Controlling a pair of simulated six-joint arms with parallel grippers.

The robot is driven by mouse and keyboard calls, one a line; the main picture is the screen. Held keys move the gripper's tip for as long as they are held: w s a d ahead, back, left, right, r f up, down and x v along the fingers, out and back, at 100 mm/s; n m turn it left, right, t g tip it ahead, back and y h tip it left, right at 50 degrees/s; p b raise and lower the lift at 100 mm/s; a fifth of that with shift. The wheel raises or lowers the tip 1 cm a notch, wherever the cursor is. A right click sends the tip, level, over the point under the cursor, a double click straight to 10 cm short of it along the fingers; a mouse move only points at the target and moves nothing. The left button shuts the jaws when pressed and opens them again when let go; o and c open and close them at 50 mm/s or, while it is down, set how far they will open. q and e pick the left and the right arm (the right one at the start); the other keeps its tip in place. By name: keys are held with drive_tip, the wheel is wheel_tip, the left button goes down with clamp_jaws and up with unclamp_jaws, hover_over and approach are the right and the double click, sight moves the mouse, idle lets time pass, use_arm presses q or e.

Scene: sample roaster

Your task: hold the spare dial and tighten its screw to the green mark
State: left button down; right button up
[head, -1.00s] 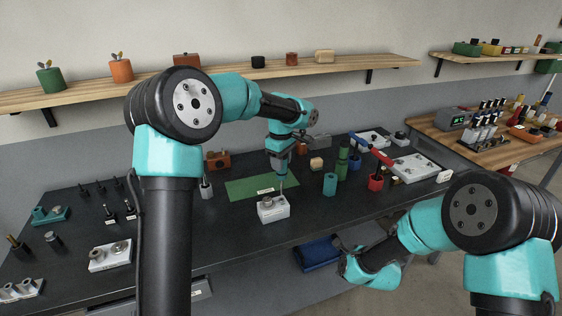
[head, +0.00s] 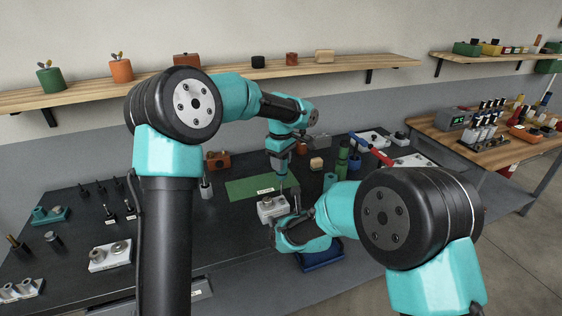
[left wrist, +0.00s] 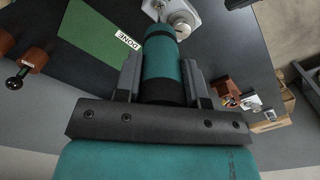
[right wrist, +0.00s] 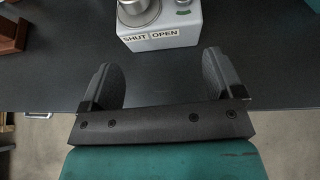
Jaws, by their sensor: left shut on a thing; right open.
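A white block (head: 270,207) sits on the dark bench near its front edge, with a round silver dial on top (right wrist: 138,10). The right wrist view reads SHUT and OPEN on its front label (right wrist: 151,39). My left gripper (head: 280,150) is shut on a teal driver (left wrist: 165,65) with a black band, held upright with its thin shaft down over the block. I cannot tell whether the tip touches the screw. My right gripper (right wrist: 160,82) is open and empty in front of the block, apart from it.
A green mat (head: 250,187) labelled DONE lies behind the block. Another white block (head: 109,256) with silver parts stands at the left. Green cylinders (head: 342,158) and a red-handled tool (head: 372,150) stand right.

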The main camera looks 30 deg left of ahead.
sight(277, 213)
drive_tip(key=shift+w+a+f, duration=0.1)
drive_tip(key=x, duration=0.7)
drive_tip(key=shift+w+a+f, duration=0.2)
drive_tip(key=shift+f, duration=0.1)
drive_tip(key=shift+x, duration=1)
drive_tip(key=shift+r, duration=0.1)
clamp_jaws()
drive_tip(key=c, duration=1.6)
unclamp_jaws()
drive_tip(key=o, duration=1.6)
